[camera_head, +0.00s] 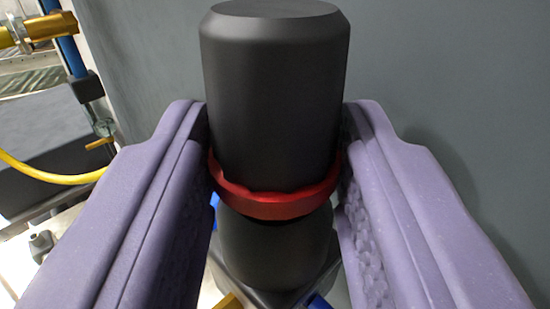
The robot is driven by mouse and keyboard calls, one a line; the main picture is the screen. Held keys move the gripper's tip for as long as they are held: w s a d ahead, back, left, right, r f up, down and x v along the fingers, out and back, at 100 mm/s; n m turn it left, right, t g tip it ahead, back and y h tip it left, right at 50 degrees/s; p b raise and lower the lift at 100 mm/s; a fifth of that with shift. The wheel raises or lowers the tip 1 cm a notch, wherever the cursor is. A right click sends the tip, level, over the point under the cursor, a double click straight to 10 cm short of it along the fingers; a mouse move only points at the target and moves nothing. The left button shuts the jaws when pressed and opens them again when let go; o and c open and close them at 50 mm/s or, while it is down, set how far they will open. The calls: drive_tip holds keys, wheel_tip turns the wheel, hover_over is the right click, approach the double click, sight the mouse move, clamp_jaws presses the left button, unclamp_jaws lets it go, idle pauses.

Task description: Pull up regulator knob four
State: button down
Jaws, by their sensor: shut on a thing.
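A black cylindrical regulator knob (273,100) stands upright in the middle of the view. A red ring (275,203) runs around its lower part. Below the ring is a dark regulator body (275,250). My gripper (275,130) has two purple fingers, one on each side of the knob, shut on it around the height of the red ring. I cannot read any number on the knob, so I cannot tell whether it is number four. The regulator's base is partly hidden below.
A grey wall (440,90) stands behind the knob and to its right. At the left are a brass fitting (40,28), a blue pipe (70,50) and a yellow hose (50,175). Blue and yellow parts show under the regulator.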

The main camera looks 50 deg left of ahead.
drive_tip(key=shift+r, duration=0.25)
drive_tip(key=c, duration=0.6)
unclamp_jaws()
drive_tip(key=v, duration=0.7)
drive_tip(key=shift+s+d+f, duration=0.1)
drive_tip(key=shift+s+d, duration=0.1)
drive_tip(key=shift+d, duration=0.15)
